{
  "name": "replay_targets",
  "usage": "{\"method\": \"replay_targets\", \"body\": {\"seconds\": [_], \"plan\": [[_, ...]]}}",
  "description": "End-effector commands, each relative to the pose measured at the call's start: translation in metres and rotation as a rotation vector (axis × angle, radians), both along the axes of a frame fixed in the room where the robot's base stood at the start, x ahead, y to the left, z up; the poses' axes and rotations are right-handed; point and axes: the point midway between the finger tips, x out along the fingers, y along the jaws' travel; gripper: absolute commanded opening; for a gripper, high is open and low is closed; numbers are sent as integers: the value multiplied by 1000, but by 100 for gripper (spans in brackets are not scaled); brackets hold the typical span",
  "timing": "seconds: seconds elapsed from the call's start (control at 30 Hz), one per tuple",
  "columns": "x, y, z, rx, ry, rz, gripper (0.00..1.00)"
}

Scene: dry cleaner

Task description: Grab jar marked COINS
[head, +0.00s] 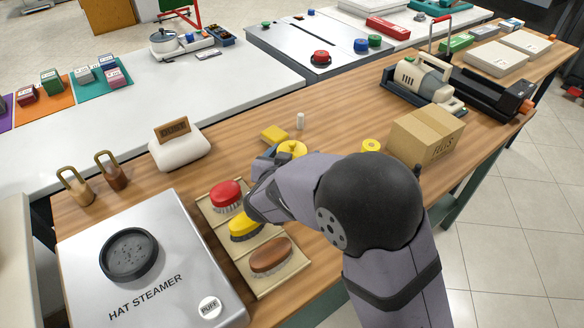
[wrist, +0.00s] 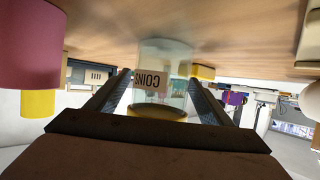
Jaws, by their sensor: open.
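The jar marked COINS (wrist: 151,82) is clear glass with a yellow lid and a dark-lettered label. In the wrist view, which shows the scene upside down, it stands on the wooden counter between the two fingers of my gripper (wrist: 160,78). The fingers are open, one on each side; I cannot tell whether either touches the glass. In the head view a yellow lid (head: 293,148) shows beside my gripper, and the arm hides what is below it. The fingers are mostly hidden there.
Another yellow lid (head: 371,145) stands right of my arm near a cardboard box (head: 427,135). A maroon container (wrist: 32,45) is close at left in the wrist view. A yellow block (head: 274,134) and small white cylinder (head: 300,121) are behind. A brush tray (head: 222,240) lies in front.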

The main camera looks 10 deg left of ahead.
Motion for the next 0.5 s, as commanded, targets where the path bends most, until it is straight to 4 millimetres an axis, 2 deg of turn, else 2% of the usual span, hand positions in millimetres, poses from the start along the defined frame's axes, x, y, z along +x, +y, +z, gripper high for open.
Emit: {"method": "replay_targets", "body": {"seconds": [0.1,0.37,0.5], "plan": [[7,-1,-4,0,1,0,74],[9,-1,-4,0,1,1,74],[9,-1,-3,0,1,1,43]]}}
